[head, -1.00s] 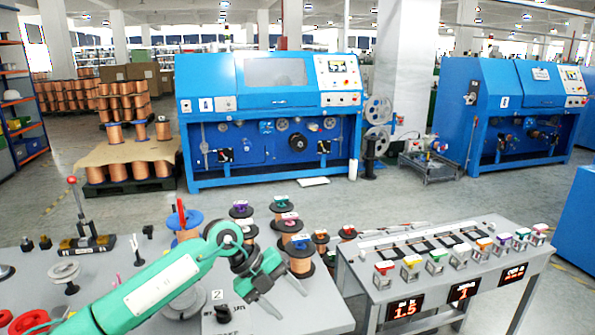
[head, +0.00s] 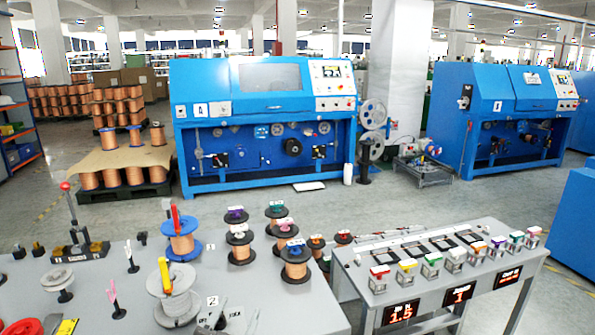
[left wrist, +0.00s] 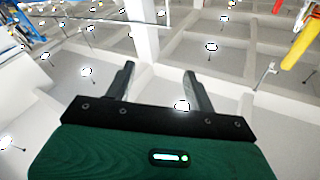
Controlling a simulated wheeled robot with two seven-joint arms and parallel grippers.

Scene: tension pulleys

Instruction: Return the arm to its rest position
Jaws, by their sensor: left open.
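My left gripper (left wrist: 158,72) is open and empty in the left wrist view, with its two dark fingers apart. In the head view only the tips of my left gripper (head: 232,319) show, at the bottom edge over the grey table (head: 130,262). The rest of my left arm is out of the head view. My right gripper is not in view.
A blue-flanged copper spool (head: 182,246) and a grey spool (head: 172,305) stand left of my gripper tips. Several dark-flanged spools stand behind. A side table (head: 405,290) with coloured blocks is at the right. Blue machines (head: 265,130) stand beyond.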

